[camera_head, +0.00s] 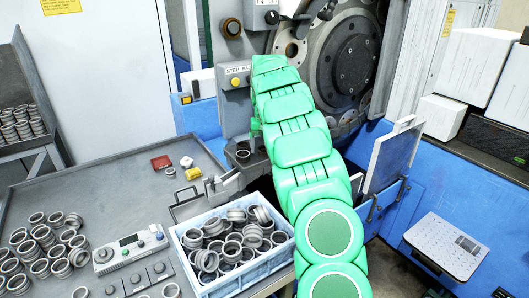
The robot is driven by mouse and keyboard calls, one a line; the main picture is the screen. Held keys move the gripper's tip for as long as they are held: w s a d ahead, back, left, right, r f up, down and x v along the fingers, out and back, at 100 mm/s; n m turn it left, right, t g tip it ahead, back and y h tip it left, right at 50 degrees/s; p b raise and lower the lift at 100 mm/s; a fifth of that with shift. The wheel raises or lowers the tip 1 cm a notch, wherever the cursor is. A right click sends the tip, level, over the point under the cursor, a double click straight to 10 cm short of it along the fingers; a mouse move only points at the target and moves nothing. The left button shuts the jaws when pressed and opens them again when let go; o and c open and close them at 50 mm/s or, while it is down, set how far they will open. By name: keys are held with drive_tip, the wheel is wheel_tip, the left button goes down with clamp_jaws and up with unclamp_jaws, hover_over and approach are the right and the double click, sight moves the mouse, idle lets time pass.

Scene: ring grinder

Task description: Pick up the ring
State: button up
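Many grey metal rings are in view. Several lie jumbled in a light blue crate (186,262) at the bottom centre; one ring (232,247) lies in the middle of this pile. Another group of rings (60,267) stands in short stacks on the grey table at the left. A single ring-like part (243,154) sits by the machine front, left of my arm. My green arm reaches up across the middle toward the machine. My gripper's fingers do not show; the arm's own links hide that end, so I cannot see whether it holds anything.
The ring grinder (350,65) with its dark round wheel is behind my arm. A control box (130,248) is on the grey table (105,195), whose middle is mostly bare. A scale (446,245) is at right.

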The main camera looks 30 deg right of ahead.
drive_tip(key=c, duration=1.1)
drive_tip(key=shift+o, duration=0.2)
drive_tip(key=shift+r, duration=0.1)
